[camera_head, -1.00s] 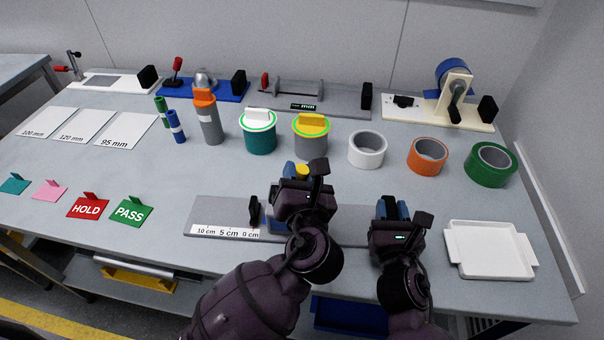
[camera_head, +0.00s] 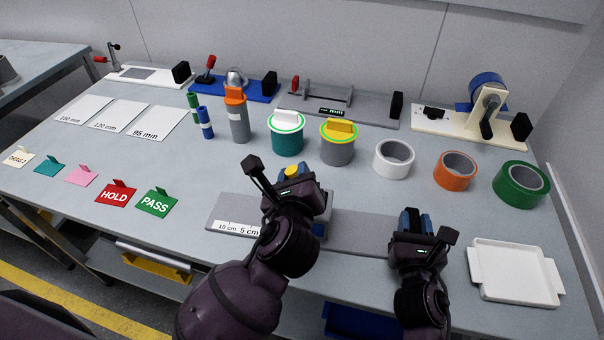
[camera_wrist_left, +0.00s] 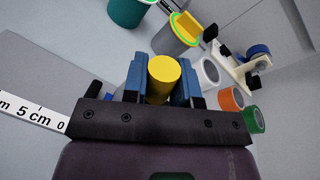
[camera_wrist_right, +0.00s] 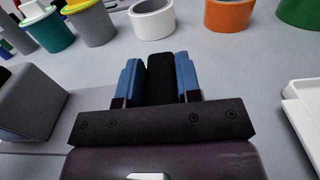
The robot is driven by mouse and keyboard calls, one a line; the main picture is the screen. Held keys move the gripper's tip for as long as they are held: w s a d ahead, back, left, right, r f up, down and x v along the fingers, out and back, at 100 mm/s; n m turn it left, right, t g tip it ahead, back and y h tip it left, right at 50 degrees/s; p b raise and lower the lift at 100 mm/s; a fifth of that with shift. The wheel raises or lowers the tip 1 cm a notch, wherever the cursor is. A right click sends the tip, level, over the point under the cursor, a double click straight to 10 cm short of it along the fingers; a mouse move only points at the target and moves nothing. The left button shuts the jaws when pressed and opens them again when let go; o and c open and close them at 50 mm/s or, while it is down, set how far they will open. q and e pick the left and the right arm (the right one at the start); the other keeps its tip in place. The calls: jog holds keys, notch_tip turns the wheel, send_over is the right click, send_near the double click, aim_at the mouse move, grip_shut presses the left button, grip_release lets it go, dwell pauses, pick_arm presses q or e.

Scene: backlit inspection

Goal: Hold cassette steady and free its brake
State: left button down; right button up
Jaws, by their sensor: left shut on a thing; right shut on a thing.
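I cannot tell which part is the cassette. My left gripper (camera_head: 296,178) is shut on a yellow round knob (camera_head: 292,171); the left wrist view shows the yellow knob (camera_wrist_left: 163,76) between the blue fingers. My right gripper (camera_head: 415,222) is shut on a black block (camera_wrist_right: 160,78) at the fixture's right end, seen upright between its fingers in the right wrist view. My left arm hides part of the scale.
A white tray (camera_head: 478,285) lies right of my right gripper. Teal (camera_head: 287,143) and grey (camera_head: 337,152) lidded pots and white (camera_head: 394,174), orange (camera_head: 455,184) and green (camera_head: 520,200) tape rolls stand behind. HOLD (camera_head: 116,195) and PASS (camera_head: 156,203) cards lie to the left.

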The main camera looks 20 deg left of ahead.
pick_arm(q)
jog(key=shift+a+f+n, duration=0.2)
jog(key=shift+f+n, duration=0.05)
jog(key=shift+n, duration=0.15)
pick_arm(e)
jog(key=shift+s+f, duration=0.1)
jog(key=shift+f, duration=0.25)
pick_arm(q)
jog(key=c, duration=0.9)
grip_release()
jog(key=shift+s, duration=0.1)
jog(key=v, duration=1.2)
jog(key=shift+a, duration=0.2)
